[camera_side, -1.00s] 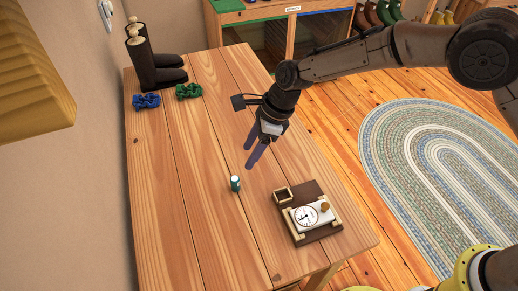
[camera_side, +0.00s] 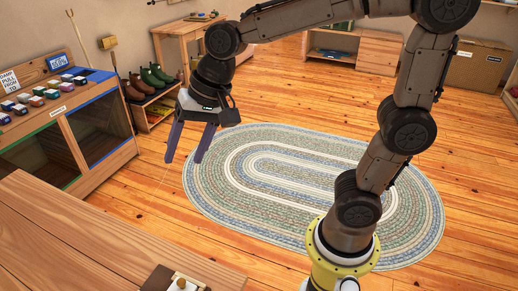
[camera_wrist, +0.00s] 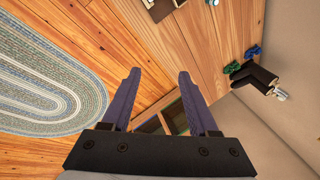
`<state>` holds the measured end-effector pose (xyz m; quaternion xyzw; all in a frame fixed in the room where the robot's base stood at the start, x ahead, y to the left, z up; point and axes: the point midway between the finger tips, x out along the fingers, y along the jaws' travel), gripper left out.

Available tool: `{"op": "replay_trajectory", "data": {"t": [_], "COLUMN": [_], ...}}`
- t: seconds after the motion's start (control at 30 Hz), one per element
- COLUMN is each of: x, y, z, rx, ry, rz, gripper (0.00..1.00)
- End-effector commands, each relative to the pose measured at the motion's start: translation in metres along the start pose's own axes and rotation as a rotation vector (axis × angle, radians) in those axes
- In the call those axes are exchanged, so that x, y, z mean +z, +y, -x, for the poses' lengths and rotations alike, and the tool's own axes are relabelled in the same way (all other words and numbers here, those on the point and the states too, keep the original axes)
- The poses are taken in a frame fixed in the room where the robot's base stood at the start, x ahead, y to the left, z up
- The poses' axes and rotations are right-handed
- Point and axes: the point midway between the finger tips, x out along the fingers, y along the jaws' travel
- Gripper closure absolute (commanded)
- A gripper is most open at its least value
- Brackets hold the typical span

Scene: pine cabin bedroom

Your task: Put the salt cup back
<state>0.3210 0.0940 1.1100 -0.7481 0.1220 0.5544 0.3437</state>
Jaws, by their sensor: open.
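My gripper (camera_side: 184,158) is open and empty in the side view, raised in front of the rug and cabinet. Its two purple fingers also show spread apart in the wrist view (camera_wrist: 160,74). A tiny bluish-white thing (camera_wrist: 213,2) is cut off at the top of the wrist view, on the table; it may be the salt cup, but I cannot tell. The dark board (camera_side: 158,279) shows only partly at the bottom of the side view, with a light frame and a knob on it. It is also cut off in the wrist view (camera_wrist: 146,3).
The wooden table (camera_side: 90,240) fills the lower left. A cabinet (camera_side: 85,135) bears several small coloured blocks. The oval rug (camera_side: 310,185) lies on open floor.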

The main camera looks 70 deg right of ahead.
Motion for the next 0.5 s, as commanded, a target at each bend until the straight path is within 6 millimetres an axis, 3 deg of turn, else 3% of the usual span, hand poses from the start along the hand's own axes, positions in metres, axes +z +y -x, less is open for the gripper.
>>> {"op": "replay_trajectory", "data": {"t": [0.1,0.23,0.4,0.5], "x": [0.013,0.032,0.052,0.057], "y": [0.056,0.108,0.151,0.162], "z": [0.034,0.051,0.057,0.058], "rx": [0.018,0.065,0.123,0.143], "ry": [0.076,0.136,0.178,0.187], "rz": [0.225,0.456,0.656,0.714], "gripper": [0.40,0.40,0.40,0.40]}}
